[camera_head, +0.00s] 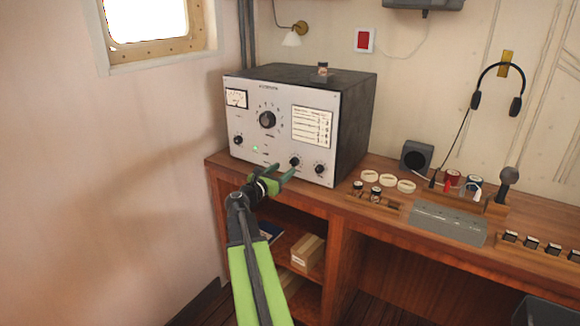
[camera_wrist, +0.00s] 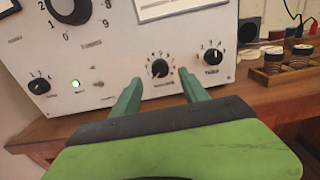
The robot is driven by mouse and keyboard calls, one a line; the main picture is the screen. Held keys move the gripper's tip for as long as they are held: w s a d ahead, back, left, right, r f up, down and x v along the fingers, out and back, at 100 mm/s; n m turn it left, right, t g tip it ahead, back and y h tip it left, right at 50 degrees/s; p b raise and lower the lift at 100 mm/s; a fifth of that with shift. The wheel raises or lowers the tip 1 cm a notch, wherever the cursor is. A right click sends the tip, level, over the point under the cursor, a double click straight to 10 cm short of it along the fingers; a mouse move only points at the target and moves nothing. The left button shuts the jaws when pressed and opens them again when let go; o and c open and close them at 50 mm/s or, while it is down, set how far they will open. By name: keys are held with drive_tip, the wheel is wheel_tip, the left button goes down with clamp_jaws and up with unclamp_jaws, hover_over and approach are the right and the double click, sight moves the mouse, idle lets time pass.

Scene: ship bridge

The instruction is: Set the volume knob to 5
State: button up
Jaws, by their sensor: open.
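A grey-faced radio set (camera_head: 279,134) stands on the wooden desk. Its face carries a large dial knob (camera_head: 267,120) and three small black knobs low down: left (camera_head: 238,140), middle (camera_head: 294,161) and right (camera_head: 319,169). They also show in the wrist view as left (camera_wrist: 39,86), middle (camera_wrist: 159,68) and right (camera_wrist: 212,57). Their labels are too blurred to tell surely which is the volume knob. My gripper (camera_head: 282,170) is open and empty. In the wrist view its green fingers (camera_wrist: 158,80) frame the middle knob, with their tips just short of the panel.
A green lamp (camera_wrist: 76,84) glows on the panel. The desk edge (camera_head: 340,203) runs below the radio. Open air lies in front of the panel.

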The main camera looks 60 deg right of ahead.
sight(293, 162)
drive_tip(key=d, duration=0.5)
drive_tip(key=shift+d, duration=0.4)
drive_tip(key=shift+c, duration=0.2)
clamp_jaws()
drive_tip(key=shift+a+f, duration=0.1)
drive_tip(key=shift+a, duration=0.2)
drive_tip(key=shift+d+m, duration=0.2)
drive_tip(key=shift+m, duration=0.1)
